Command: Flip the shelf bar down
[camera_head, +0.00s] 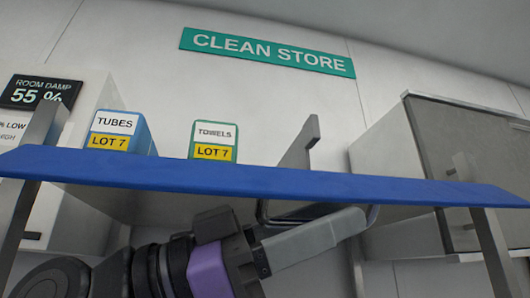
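A long blue strip (250,180) crosses the whole view and hides the bases of the boxes behind it. A thin bent metal bar (372,216) shows just below the strip, partly behind my gripper. I cannot tell whether this bar or the blue strip is the shelf bar. A grey upright bracket (301,147) rises above the strip. My gripper (345,225) is below the strip, pointing right, with its fingers overlapping the bent bar in the picture. I cannot tell whether they touch it or how far apart they are.
A blue TUBES box (120,133) and a green TOWELS box (214,141) stand behind the strip. Grey posts stand below it at left (17,222) and right (491,250). A grey cabinet (470,140) is at right. A CLEAN STORE sign (267,53) hangs on the wall.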

